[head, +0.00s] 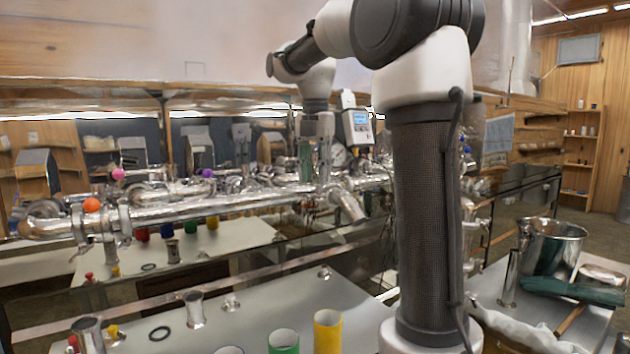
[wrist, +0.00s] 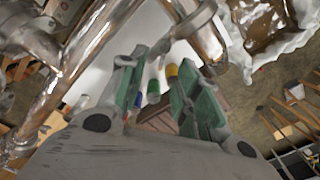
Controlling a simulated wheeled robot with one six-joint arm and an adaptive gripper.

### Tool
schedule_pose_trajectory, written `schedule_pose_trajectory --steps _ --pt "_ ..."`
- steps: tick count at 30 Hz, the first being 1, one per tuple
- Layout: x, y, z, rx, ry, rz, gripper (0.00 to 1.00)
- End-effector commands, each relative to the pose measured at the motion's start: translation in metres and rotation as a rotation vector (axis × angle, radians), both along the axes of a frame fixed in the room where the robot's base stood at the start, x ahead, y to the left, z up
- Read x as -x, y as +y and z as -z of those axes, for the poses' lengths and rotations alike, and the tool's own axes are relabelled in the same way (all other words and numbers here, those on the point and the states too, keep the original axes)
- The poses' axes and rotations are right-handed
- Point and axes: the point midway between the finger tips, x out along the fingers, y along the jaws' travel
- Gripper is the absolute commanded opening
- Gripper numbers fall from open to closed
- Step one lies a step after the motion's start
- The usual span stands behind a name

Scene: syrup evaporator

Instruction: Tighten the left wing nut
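My gripper (head: 315,165) points down just above the long steel pipework in the head view, right of the picture's middle left. In the wrist view its two green fingers (wrist: 160,62) stand apart, with nothing held between them. A steel pipe (wrist: 203,35) with a clamp (wrist: 188,22) lies just beyond the fingertips. In the head view a clamp (head: 123,220) sits on the pipe (head: 215,205) far to the left of my gripper. I cannot make out the left wing nut for certain in either view; the fittings are small and shiny.
Below the pipes is a pale bench (head: 255,300) with a green cup (head: 283,342), a yellow cup (head: 327,331) and small steel fittings (head: 194,309). A steel pot (head: 553,247) stands at the right. An orange ball (head: 91,205) sits on the pipework at the left.

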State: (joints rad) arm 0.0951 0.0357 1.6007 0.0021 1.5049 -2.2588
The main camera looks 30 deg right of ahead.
Motion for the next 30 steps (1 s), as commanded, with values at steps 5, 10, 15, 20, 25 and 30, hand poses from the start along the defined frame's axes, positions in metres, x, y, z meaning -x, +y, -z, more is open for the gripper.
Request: schedule_pose_trajectory --steps 5,10,15,20,25,30 --pt "0.0 0.0 0.018 0.0 0.0 0.0 0.33" --pt "0.0 0.0 0.021 0.0 -0.001 0.001 0.33" --pt "0.0 0.0 0.021 0.001 -0.001 0.001 0.26" --pt "0.0 0.0 0.021 0.001 -0.001 0.001 0.0" --pt "0.0 0.0 0.021 0.001 -0.002 0.001 0.0" --pt "-0.001 0.0 0.02 0.001 -0.002 0.019 0.0"
